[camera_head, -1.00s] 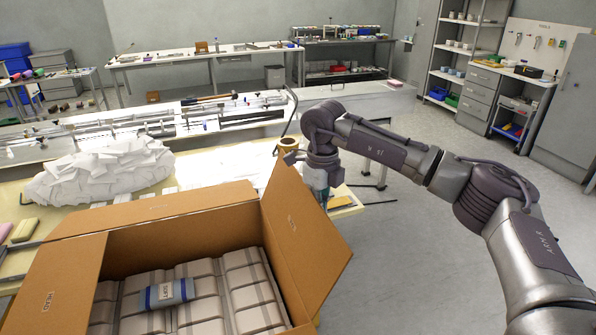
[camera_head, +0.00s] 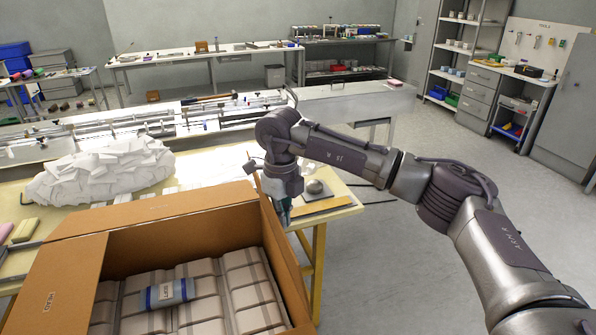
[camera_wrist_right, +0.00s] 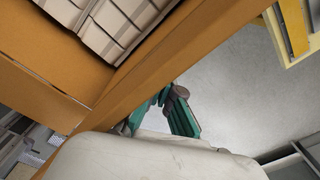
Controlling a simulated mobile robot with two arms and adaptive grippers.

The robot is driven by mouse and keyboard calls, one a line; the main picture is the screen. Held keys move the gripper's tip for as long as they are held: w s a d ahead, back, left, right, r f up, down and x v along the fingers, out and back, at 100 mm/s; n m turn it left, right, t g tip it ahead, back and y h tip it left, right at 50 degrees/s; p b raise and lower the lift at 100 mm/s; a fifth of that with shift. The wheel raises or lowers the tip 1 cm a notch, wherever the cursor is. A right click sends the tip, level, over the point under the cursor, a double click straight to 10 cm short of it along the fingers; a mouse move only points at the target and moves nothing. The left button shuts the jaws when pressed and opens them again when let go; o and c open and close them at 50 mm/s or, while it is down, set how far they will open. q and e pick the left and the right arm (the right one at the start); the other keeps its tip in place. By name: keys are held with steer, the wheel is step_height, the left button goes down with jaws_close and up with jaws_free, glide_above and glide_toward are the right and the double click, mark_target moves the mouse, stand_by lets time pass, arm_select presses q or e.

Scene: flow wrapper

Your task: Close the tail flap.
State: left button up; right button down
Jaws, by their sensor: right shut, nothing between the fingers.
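An open brown carton (camera_head: 170,238) stands at the lower left in the head view, filled with rows of wrapped packs (camera_head: 230,290). A pouch with a blue-edged label (camera_head: 168,293) lies on top of them. The left flap, marked HEAD (camera_head: 55,290), is folded outward. The right-hand flap (camera_head: 290,262), likely the tail flap, stands steeply up, seen nearly edge-on. My right gripper (camera_head: 284,214) is at its outer side near the far end. In the wrist view my right gripper (camera_wrist_right: 166,94) is shut and empty, close against the flap (camera_wrist_right: 185,62); contact is unclear.
A heap of white packets (camera_head: 100,172) lies on the pale table behind the carton. A long machine bench (camera_head: 200,115) stands beyond. The floor at right is clear.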

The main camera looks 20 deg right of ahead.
steer(key=a, duration=0.8)
step_height(320, 180, up, 7)
steer(key=d+p, duration=0.1)
steer(key=p, duration=0.2)
steer(key=shift+w+p, duration=0.2)
steer(key=shift+p, duration=0.15)
steer(key=shift+d, duration=0.1)
